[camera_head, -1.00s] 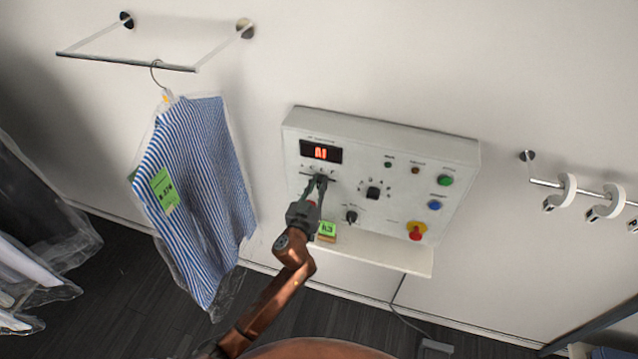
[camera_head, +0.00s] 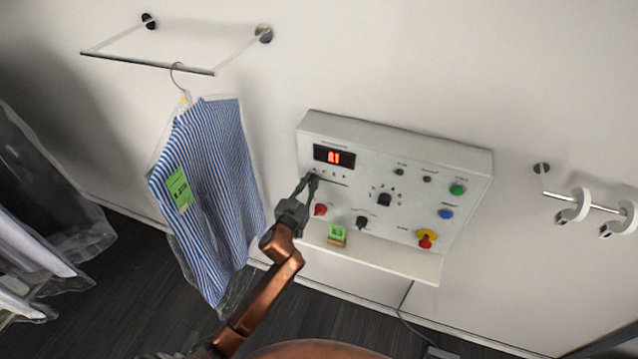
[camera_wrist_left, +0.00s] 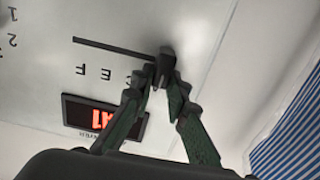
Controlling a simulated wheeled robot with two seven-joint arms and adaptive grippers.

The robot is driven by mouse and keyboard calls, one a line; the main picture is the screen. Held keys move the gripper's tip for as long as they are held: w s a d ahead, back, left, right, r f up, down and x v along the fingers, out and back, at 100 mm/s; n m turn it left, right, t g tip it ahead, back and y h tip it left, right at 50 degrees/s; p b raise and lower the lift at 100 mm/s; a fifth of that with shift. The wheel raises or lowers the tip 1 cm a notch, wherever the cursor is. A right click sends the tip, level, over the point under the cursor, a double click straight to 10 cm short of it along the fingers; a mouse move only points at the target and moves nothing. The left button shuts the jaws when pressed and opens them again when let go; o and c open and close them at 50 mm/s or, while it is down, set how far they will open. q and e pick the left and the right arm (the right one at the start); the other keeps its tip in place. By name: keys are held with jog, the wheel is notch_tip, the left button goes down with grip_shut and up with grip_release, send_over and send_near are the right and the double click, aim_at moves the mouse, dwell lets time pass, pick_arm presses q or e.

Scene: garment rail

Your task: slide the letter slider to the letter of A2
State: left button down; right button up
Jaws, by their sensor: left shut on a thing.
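My left gripper (camera_head: 312,178) is at the left end of the letter slider's slot on the white control panel (camera_head: 459,164). In the left wrist view its fingers (camera_wrist_left: 165,80) are shut on the dark slider knob (camera_wrist_left: 166,62), at the slot's end beyond the letter C. The letters F, E and C show beside the slot (camera_wrist_left: 110,46); the letter at the knob is hidden by the fingers. The red display (camera_head: 334,157) appears to read A1, also in the left wrist view (camera_wrist_left: 97,117). My right gripper is out of view.
A rotary dial (camera_head: 384,199) and coloured buttons are to the right. A bagged striped shirt (camera_head: 212,185) hangs close on the left.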

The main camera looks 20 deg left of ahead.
pick_arm(q)
jog(key=shift+a, duration=0.25)
jog(key=c, duration=1.9)
grip_release()
jog(key=shift+a, duration=0.1)
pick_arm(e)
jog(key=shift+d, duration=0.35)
pick_arm(q)
jog(key=s, duration=1.2)
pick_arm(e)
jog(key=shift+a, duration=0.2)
pick_arm(q)
jog(key=shift+a, duration=0.1)
